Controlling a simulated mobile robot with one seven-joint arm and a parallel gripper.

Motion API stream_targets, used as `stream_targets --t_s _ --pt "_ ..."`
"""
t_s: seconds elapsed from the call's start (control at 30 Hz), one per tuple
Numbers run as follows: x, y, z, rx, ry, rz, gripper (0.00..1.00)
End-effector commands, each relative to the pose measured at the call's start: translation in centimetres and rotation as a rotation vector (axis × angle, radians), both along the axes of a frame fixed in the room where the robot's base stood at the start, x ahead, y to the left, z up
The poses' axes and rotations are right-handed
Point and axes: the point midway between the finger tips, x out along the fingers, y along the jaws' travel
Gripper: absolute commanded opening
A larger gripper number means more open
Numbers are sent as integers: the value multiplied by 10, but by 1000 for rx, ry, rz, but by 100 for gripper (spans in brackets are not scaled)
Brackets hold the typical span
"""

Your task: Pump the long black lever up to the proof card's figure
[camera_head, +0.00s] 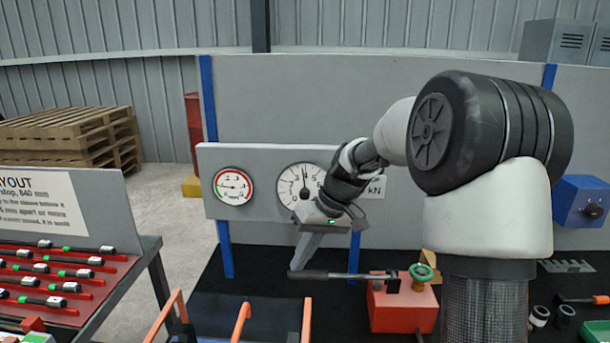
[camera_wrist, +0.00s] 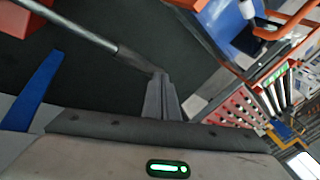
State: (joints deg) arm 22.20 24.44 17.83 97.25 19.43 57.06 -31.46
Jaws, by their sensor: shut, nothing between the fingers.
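The long black lever (camera_head: 330,275) runs level to the left from a red pump block (camera_head: 402,308); its shaft is grey with a dark grip at the free end. My gripper (camera_head: 298,265) is shut and empty, fingers pointing down at the lever's free end. In the wrist view the fingertips (camera_wrist: 160,78) meet the grip end of the lever (camera_wrist: 132,60); I cannot tell whether they press on it. A large white dial (camera_head: 299,180) has its needle pointing nearly straight up; my wrist covers its lower right. I cannot make out a proof card.
A smaller red-rimmed gauge (camera_head: 233,187) sits left of the dial, and a kN label (camera_head: 376,188) right of it. A green handwheel (camera_head: 421,273) tops the pump. A red rack of tools (camera_head: 60,270) stands at left. Orange bars (camera_head: 240,322) rise in front.

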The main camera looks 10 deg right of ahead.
Motion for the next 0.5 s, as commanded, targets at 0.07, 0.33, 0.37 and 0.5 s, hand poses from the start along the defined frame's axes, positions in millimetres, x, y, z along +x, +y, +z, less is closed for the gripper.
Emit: stream_targets --t_s 0.07,0.33,0.37,0.5 --pt "-1 -2 -36 0 1 -1 0" --pt "-3 -13 0 -2 1 -2 0" --pt "-3 -14 4 -2 1 -2 0" --pt "-5 -20 24 -2 1 -2 0"
